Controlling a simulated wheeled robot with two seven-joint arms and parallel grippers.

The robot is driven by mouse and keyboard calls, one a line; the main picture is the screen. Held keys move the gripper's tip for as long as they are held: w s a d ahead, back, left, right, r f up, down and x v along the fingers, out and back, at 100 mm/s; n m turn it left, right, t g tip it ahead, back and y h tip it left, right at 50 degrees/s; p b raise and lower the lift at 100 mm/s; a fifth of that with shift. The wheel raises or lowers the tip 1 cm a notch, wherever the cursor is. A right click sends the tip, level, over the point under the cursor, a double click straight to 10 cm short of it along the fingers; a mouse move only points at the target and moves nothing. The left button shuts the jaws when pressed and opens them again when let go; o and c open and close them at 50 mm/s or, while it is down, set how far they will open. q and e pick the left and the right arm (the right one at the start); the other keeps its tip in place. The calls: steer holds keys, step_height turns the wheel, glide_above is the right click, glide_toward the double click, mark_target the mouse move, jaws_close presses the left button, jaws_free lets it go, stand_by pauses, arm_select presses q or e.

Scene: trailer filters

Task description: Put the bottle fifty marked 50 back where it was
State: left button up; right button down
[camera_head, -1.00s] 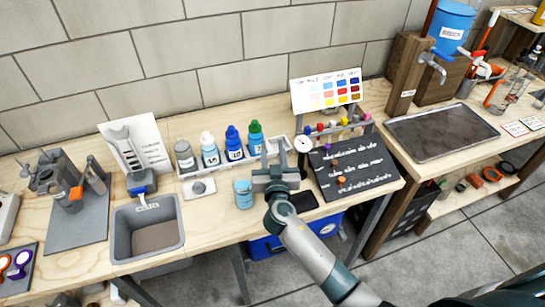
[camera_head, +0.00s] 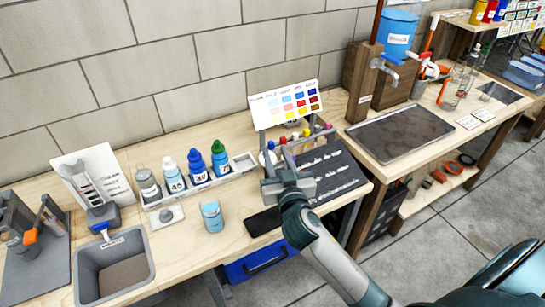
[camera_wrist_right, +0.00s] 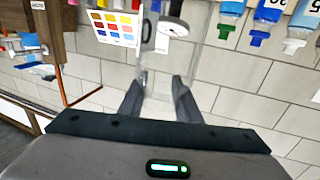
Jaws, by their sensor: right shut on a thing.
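My right gripper (camera_head: 286,180) is over the bench at the left edge of the dark board. In the wrist view its fingers (camera_wrist_right: 158,92) are shut on a clear, see-through vessel (camera_wrist_right: 160,60); no mark is readable on it. A row of bottles stands in a pale tray (camera_head: 160,203) left of the gripper: a grey-capped one (camera_head: 148,186), a white-capped one (camera_head: 174,178), a blue-capped one (camera_head: 197,168) and a green-capped one (camera_head: 220,160). Their number labels are too small to read surely. The tray's right end (camera_head: 243,160) holds no bottle. My left gripper is out of view.
A colour chart (camera_head: 286,104) stands behind the gripper. A grey basin (camera_head: 115,262) is at the left. A dark tray (camera_head: 400,133) lies on the right bench. Some bare wood lies around the cup.

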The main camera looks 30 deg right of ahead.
stand_by(0.6)
steer(key=s+a+n+y+b, duration=0.1)
steer(key=s+a, duration=0.3)
steer(key=s, duration=0.4)
steer(key=s+a+n+y+b, duration=0.1)
steer(key=s+a+y+b, duration=0.1)
steer(key=s, duration=0.6)
steer(key=a+y, duration=0.1)
steer(key=a, duration=0.1)
steer(key=shift+s+a+f+n, duration=0.15)
steer(key=shift+a+f+n, duration=0.15)
steer(key=shift+a+f, duration=0.05)
stand_by(0.4)
